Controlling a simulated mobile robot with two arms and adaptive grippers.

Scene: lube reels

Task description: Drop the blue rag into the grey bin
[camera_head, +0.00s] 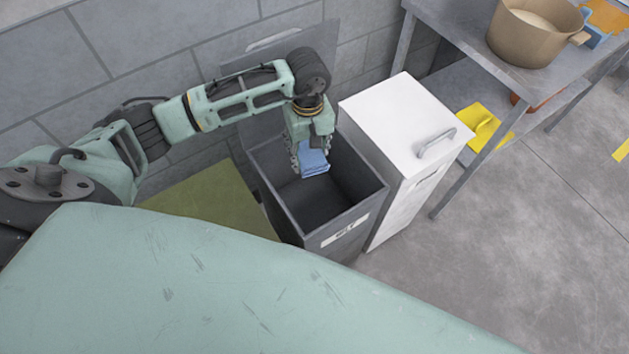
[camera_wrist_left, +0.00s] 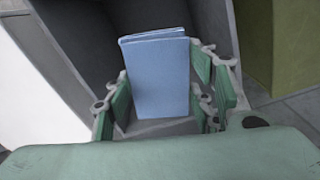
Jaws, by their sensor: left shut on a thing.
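The blue rag (camera_head: 314,162) is folded and held in my left gripper (camera_head: 309,158), over the open mouth of the grey bin (camera_head: 357,220). In the left wrist view the rag (camera_wrist_left: 158,76) stands between the green finger pads of the left gripper (camera_wrist_left: 165,105), which is shut on it. The dark inside of the bin (camera_wrist_left: 85,40) shows behind it. The grey bin has a raised lid at the back and a label on its front. The bin's floor is partly hidden by the gripper and rag. My right gripper is not in view.
A white bin with a closed lid (camera_head: 395,110) stands right beside the grey bin. A metal table (camera_head: 455,25) with a tan pot (camera_head: 530,35) is at the upper right, a yellow cloth (camera_head: 480,125) below it. An olive green surface (camera_head: 210,200) lies left of the grey bin.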

